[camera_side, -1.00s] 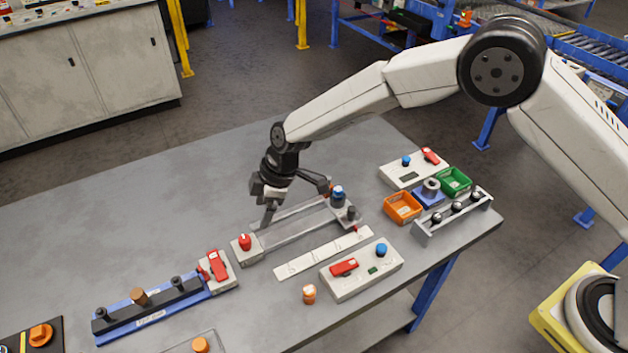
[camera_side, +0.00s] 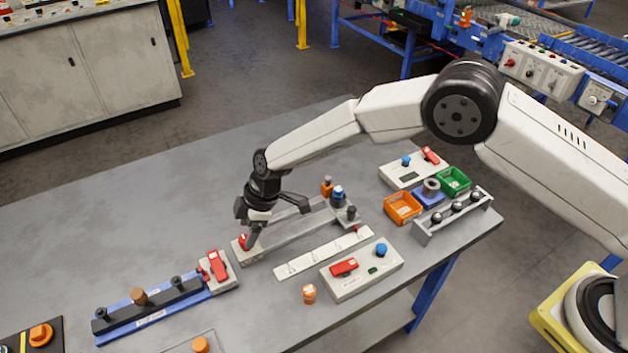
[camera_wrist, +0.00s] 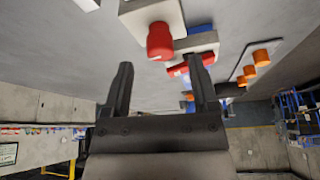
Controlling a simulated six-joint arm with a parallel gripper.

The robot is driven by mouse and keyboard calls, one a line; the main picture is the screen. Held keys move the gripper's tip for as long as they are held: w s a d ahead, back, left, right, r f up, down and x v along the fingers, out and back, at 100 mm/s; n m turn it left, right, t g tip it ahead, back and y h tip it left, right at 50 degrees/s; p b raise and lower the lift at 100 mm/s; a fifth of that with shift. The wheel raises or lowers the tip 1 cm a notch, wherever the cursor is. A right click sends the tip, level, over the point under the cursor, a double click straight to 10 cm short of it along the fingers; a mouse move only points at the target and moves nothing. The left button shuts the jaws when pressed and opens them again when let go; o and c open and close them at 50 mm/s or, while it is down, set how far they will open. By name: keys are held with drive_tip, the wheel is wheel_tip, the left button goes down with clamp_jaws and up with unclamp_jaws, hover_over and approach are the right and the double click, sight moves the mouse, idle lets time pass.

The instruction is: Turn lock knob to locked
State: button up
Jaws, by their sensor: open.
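A red knob (camera_side: 243,240) stands on the grey block at the left end of a long grey rail fixture (camera_side: 285,234). In the wrist view the red knob (camera_wrist: 160,40) shows just beyond and between the open fingertips (camera_wrist: 160,65), with nothing held. An orange knob (camera_side: 41,335) sits on a dark panel at the lower left. I cannot tell from the pictures which knob is the lock knob or whether it is locked.
A blue rail with black posts (camera_side: 155,311) and a red lever (camera_side: 218,265) lie left of the fixture. A white control box (camera_side: 350,285), a white strip (camera_side: 300,262) and an orange bin (camera_side: 402,203) are to the right. The table behind the fixture is clear.

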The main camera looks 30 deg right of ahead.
sight(245, 238)
drive_tip(key=shift+x, duration=1.85)
clamp_jaws()
